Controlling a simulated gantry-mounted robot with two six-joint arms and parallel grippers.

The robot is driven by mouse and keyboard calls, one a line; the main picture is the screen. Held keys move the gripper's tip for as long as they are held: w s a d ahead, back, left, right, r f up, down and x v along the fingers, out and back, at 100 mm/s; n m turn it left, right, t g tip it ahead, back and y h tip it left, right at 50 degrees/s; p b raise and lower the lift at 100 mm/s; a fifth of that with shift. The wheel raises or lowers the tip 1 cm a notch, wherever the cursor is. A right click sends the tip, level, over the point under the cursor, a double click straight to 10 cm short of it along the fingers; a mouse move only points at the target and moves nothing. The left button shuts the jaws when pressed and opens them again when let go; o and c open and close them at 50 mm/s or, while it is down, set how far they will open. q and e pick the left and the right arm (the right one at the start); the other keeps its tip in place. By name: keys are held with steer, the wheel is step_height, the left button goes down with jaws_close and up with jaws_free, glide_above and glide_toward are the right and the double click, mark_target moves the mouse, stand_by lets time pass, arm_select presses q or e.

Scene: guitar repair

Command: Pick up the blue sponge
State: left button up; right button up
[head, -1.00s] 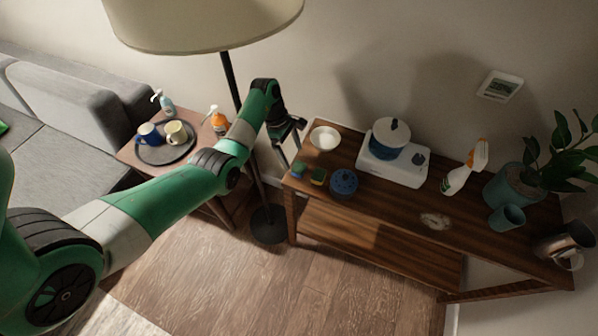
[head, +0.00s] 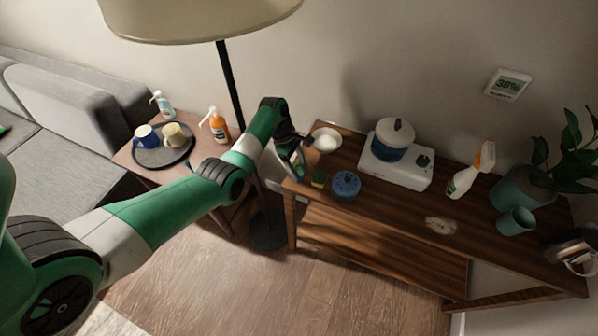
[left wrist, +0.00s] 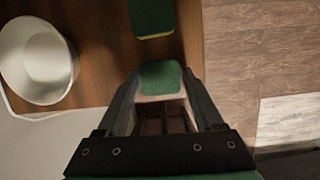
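In the head view my left gripper (head: 294,165) reaches down over the left end of the wooden console table (head: 390,199) and hides the blue sponge there. In the left wrist view my left gripper (left wrist: 160,87) has its two fingers apart, one on each side of a sponge with a green top (left wrist: 160,75). By its place this is the blue sponge; its side looks pale. I cannot tell whether the fingers touch it. A second sponge, green with a yellow edge (head: 318,179), lies just right of the gripper; it also shows in the left wrist view (left wrist: 152,18). My right gripper is not in view.
A white bowl (head: 326,140) stands just behind the gripper, and a blue round container (head: 346,184) stands right of the sponges. A hot plate with a pot (head: 393,142), a spray bottle (head: 467,175) and mugs are farther right. A lamp pole (head: 231,80) stands left.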

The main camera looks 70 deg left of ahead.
mark_target(302, 172)
arm_select(q)
steer(key=c, duration=0.9)
steer(key=shift+r, duration=0.1)
steer(key=shift+r+p, duration=0.25)
steer(key=shift+p, duration=0.05)
steer(key=r+p, duration=0.2)
steer(key=r, duration=0.1)
steer(key=shift+s+d+r+p, duration=0.15)
steer(key=shift+s+r+p, duration=0.1)
steer(key=shift+r+p, duration=0.15)
steer(key=s+d+r+p, duration=0.7)
steer(key=s+r+p, duration=0.1)
steer(key=s+p, duration=0.3)
steer(key=shift+s+r+p, duration=0.25)
steer(key=shift+p, duration=0.6)
